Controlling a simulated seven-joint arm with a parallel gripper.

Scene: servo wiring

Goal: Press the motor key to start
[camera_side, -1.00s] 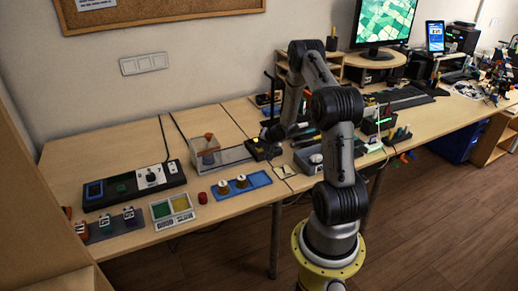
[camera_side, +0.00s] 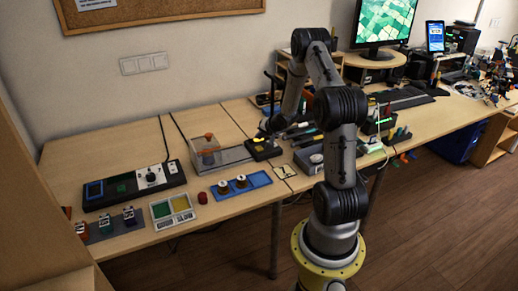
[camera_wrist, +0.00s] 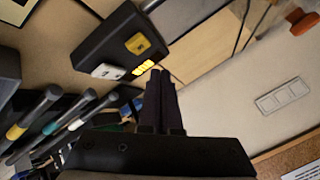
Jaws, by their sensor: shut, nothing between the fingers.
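A small black box (camera_wrist: 115,35) with a yellow key (camera_wrist: 138,44) and a white key (camera_wrist: 108,71) shows in the wrist view. A bright yellow strip, seemingly lit, is on its near edge. The labels are too small to read, so I cannot tell which is the motor key. The box also shows in the side view (camera_side: 262,153), near the table's middle. My gripper (camera_wrist: 160,76) is shut and empty, its dark fingertips beside the box in the wrist view. In the side view my gripper (camera_side: 266,132) is just above and behind the box; contact is not visible.
A clear case (camera_side: 222,158) stands left of the box. A blue tray (camera_side: 258,180) with two round parts lies in front. Several tools with coloured bands (camera_wrist: 50,125) lie near the box.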

